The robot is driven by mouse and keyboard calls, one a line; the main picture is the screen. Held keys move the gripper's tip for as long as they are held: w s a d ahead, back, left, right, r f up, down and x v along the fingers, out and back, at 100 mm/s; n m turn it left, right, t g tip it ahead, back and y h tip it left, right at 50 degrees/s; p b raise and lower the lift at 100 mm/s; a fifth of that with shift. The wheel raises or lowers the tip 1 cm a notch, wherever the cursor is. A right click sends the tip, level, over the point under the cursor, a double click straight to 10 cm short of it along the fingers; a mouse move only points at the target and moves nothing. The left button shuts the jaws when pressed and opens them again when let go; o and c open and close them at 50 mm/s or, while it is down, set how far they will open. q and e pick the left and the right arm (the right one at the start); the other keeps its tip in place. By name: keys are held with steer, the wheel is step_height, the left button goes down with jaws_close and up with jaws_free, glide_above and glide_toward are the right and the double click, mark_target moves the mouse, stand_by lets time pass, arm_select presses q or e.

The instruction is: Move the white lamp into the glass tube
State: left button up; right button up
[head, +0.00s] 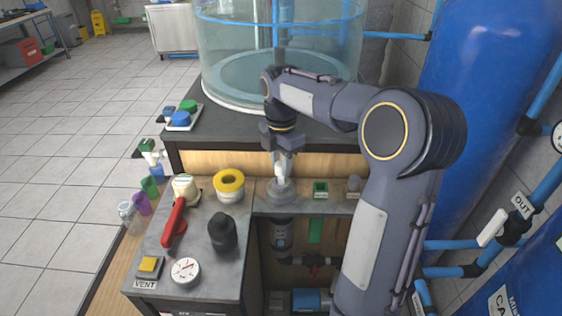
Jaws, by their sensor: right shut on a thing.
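The white lamp (281,172) is a small pale piece that points down from my right gripper (284,156). My right gripper is shut on its upper part, and the fingers hide some of it. The lamp's lower end is at or just above a round grey collar (281,192) on the narrow counter; I cannot tell whether it is inside. A dark-topped, clear-looking cylinder (282,235) hangs below the collar, which may be the glass tube. My left gripper is not in view.
A big glass tank (225,80) stands behind the gripper. A green block (320,188) sits right of the collar.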

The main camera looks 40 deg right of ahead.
steer(key=shift+f, duration=0.2)
steer(key=shift+f+b, duration=0.75)
steer(key=shift+f, duration=0.4)
steer(key=o, duration=1.3)
steer(key=shift+c, duration=0.2)
steer(key=shift+r, duration=0.1)
step_height(320, 180, up, 8)
steer(key=p, duration=0.7)
steer(key=shift+p, duration=0.35)
